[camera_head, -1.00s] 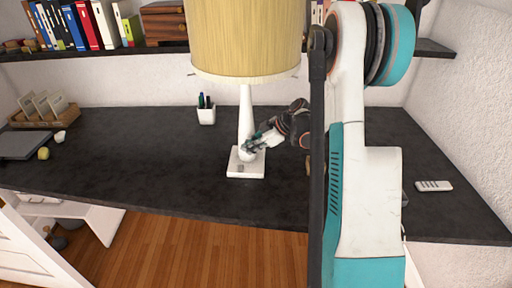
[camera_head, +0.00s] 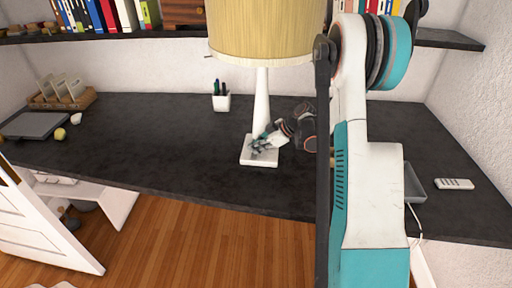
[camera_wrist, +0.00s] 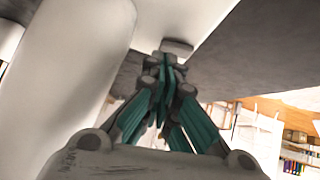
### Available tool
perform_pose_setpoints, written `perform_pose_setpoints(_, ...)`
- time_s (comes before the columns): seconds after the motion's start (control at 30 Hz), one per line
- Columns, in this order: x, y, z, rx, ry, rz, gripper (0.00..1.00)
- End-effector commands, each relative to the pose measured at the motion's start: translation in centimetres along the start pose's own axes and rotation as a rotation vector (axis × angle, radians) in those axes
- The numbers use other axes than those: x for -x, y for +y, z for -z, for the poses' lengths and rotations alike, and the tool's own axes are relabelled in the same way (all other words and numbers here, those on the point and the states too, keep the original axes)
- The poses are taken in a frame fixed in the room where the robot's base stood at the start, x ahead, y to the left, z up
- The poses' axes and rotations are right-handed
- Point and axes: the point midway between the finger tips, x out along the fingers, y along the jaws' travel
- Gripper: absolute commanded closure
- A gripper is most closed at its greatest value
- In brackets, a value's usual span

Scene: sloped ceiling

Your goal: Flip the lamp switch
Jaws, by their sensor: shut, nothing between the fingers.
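The lamp has a yellow pleated shade (camera_head: 265,32), a white stem (camera_head: 262,95) and a square white base (camera_head: 258,163) on the dark desk. In the wrist view the white stem (camera_wrist: 72,65) fills the left side. A small grey block, which looks like the lamp switch (camera_wrist: 178,46), sits on the base just beyond my fingertips. My gripper (camera_head: 260,146) is low over the base, by the foot of the stem, and hides the switch in the head view. In the wrist view my gripper (camera_wrist: 168,62) is shut and empty. I cannot tell whether it touches the switch.
A white pen cup (camera_head: 221,102) stands behind and left of the lamp. A grey tray (camera_head: 414,184) and a white remote (camera_head: 454,184) lie at the right. A laptop (camera_head: 36,126) is at the far left. The desk (camera_head: 165,140) left of the lamp is clear.

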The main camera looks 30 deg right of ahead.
Motion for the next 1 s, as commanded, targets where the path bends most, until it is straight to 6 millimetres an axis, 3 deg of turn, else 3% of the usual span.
perform_pose_setpoints(0.4, -0.5, 0.3, -0.6, -0.063, -0.001, 0.063, 1.0)
perform_pose_setpoints(1.0, -0.3, -1.3, -0.3, -0.062, -0.001, 0.064, 1.0)
